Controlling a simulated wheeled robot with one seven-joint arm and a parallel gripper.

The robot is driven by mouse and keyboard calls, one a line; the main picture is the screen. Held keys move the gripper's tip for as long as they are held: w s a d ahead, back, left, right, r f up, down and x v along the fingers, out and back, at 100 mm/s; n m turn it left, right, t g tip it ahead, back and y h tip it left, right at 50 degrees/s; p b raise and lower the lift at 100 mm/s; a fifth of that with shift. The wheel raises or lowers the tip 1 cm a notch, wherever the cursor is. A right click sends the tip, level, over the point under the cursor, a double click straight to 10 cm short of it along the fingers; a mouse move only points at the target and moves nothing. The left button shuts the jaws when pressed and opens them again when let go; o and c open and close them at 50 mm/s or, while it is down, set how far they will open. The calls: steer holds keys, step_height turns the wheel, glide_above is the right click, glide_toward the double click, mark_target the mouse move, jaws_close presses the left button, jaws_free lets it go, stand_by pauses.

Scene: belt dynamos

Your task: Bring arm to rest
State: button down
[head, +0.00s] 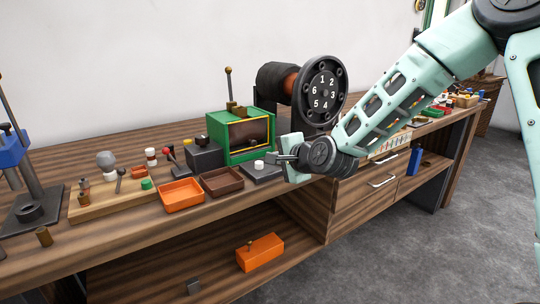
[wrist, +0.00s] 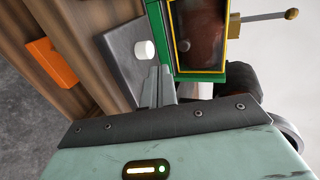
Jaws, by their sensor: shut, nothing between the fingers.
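My arm (head: 380,105) reaches from the upper right of the head view down to the workbench. My gripper (head: 276,159) is shut and empty, just above the bench in front of the green box (head: 240,135). In the wrist view the closed fingers (wrist: 158,86) show beside a grey plate (wrist: 130,60) that carries a white round knob (wrist: 145,50). The fingertips look close to the plate and the green frame (wrist: 200,76). I cannot tell whether they touch.
A black numbered dial (head: 323,90) stands behind my wrist. An orange tray (head: 181,195) and a brown tray (head: 222,181) lie left of the gripper. A blue press (head: 12,150) stands at far left. An orange box (head: 260,252) sits on the lower shelf. Grey floor in front is clear.

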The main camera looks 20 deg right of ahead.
steer(key=s+d, duration=0.2)
steer(key=s, duration=0.4)
steer(key=s+a+r+n+g+p, duration=0.1)
steer(key=s+a+n+g+p, duration=0.25)
steer(key=s+a+n, duration=0.35)
steer(key=s+a+r+n+g+p, duration=0.1)
steer(key=s+a+n+g+p, duration=0.3)
steer(key=s, duration=0.4)
steer(key=s+d+r+n+g+h+p, duration=0.1)
steer(key=s+r+n+g+p, duration=0.1)
steer(key=s+n, duration=0.3)
steer(key=s+d+r+n+g+h+p, duration=0.2)
steer(key=s+n, duration=0.4)
steer(key=s, duration=0.7)
steer(key=shift+s+d+r+g+h, duration=0.2)
steer(key=shift+r+g+h, duration=0.1)
steer(key=shift+r+g, duration=0.6)
